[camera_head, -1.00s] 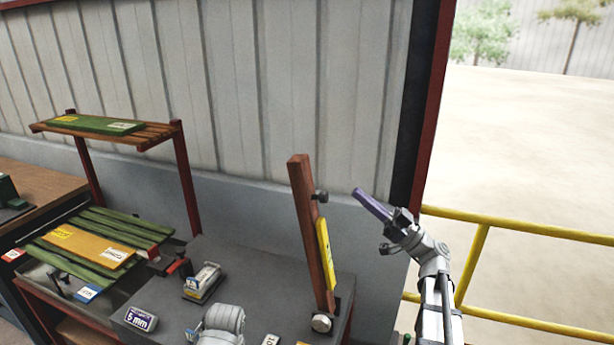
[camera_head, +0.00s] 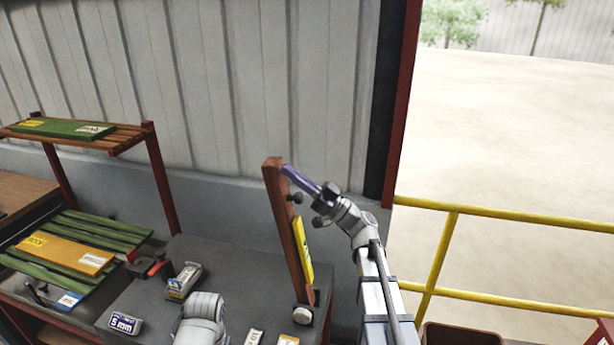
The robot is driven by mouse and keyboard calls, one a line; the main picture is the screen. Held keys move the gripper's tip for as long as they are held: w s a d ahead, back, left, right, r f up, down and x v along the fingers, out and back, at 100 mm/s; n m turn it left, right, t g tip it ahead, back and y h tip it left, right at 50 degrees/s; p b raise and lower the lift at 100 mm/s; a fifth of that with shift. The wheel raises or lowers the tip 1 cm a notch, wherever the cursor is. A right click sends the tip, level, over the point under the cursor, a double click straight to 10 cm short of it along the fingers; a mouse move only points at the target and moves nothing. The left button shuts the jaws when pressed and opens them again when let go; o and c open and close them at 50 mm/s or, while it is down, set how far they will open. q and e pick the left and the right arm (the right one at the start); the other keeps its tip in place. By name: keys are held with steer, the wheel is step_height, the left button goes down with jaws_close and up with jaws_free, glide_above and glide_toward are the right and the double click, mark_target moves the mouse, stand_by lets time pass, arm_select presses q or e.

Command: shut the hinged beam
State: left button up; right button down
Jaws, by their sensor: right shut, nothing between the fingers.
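The hinged beam (camera_head: 279,217) is a reddish-brown wooden bar. It stands up almost upright, leaning slightly left at the top, from a round pale pivot (camera_head: 302,315) at the right edge of the grey bench. A yellow label (camera_head: 303,250) and a dark knob (camera_head: 296,198) are on its right side. My right gripper (camera_head: 287,170) has purple fingers, shut and empty. Its tips are at the right side of the beam's upper end; I cannot tell whether they touch it. My left gripper is not in view; only a pale part of my arm shows low in the picture.
The grey bench top (camera_head: 215,262) carries a small device (camera_head: 184,281), a "5 mm" block (camera_head: 125,323) and small tags. Left are green slats with an orange board (camera_head: 66,252) and a wooden shelf (camera_head: 100,142). A yellow railing (camera_head: 500,220) stands right.

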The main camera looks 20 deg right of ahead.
steer(key=shift+w+a, duration=0.25)
steer(key=shift+a, duration=0.15)
steer(key=shift+w+a, duration=0.3)
steer(key=shift+a, duration=0.05)
steer(key=w+a+f+g+h, duration=0.1)
steer(key=w+a+f+h, duration=0.1)
steer(key=w+a+f, duration=0.5)
steer(key=w+a+f+g+h, duration=0.2)
steer(key=w+a+f+h, duration=0.15)
steer(key=a, duration=0.65)
steer(key=w+a+f+g+h, duration=0.1)
steer(key=w+a+f, duration=0.3)
steer(key=w+a, duration=0.35)
steer(key=w+a+f+g+h+b, duration=0.1)
steer(key=a+f+b, duration=0.3)
steer(key=f, duration=0.5)
steer(key=w+a+f+g+h+b, duration=0.1)
steer(key=w+a+f+h+b, duration=0.1)
steer(key=f+b, duration=0.5)
steer(key=w+a+f+g+h+b, duration=0.2)
steer(key=a+f+b, duration=0.3)
steer(key=f, duration=0.7)
steer(key=shift+w+a+h+b, duration=0.3)
steer(key=shift+w+a, duration=0.2)
steer(key=shift+w, duration=0.3)
steer(key=shift+w+a+f+b, duration=0.1)
steer(key=shift+a+f+b, duration=0.1)
steer(key=shift+f+b, duration=0.85)
